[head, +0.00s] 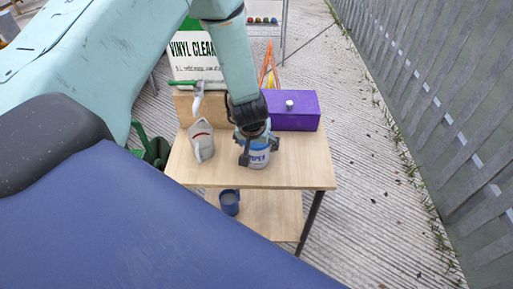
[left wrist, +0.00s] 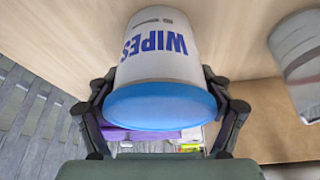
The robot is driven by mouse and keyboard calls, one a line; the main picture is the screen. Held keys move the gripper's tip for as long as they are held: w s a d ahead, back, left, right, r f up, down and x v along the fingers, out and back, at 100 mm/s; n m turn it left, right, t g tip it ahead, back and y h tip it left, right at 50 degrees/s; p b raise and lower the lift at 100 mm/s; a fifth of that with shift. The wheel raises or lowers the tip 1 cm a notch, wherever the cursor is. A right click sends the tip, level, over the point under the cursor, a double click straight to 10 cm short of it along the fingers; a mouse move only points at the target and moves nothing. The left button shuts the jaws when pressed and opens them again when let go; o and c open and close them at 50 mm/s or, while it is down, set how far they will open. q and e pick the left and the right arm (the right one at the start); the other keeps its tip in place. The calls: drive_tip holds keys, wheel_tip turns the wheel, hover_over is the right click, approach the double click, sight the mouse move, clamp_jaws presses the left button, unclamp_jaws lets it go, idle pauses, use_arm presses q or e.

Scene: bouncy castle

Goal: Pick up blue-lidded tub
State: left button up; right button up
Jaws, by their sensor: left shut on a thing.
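The blue-lidded tub (head: 258,158) is white with blue lettering and sits upright at the middle of the small wooden table in the head view. In the left wrist view the tub (left wrist: 156,62) fills the centre, with "WIPES" upside down and its blue lid towards the camera. My left gripper (head: 259,148) reaches down from above, its fingers on both sides of the tub. In the left wrist view my left gripper (left wrist: 160,108) is shut around the tub near the lid. I cannot tell whether its base touches the table. My right gripper is not in view.
A grey-white container (head: 202,142) stands close left of the tub on the wooden table (head: 290,172). A purple box (head: 297,112) is behind right. A blue mug (head: 229,203) is on the lower shelf. A metal fence (head: 440,80) runs along the right.

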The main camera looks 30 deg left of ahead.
use_arm(q)
drive_tip(key=shift+c, duration=0.3)
drive_tip(key=shift+r+p, duration=0.45)
drive_tip(key=shift+r, duration=0.1)
wheel_tip(320, 180, up, 27)
drive_tip(key=p, duration=1.8)
drive_tip(key=shift+p, duration=0.35)
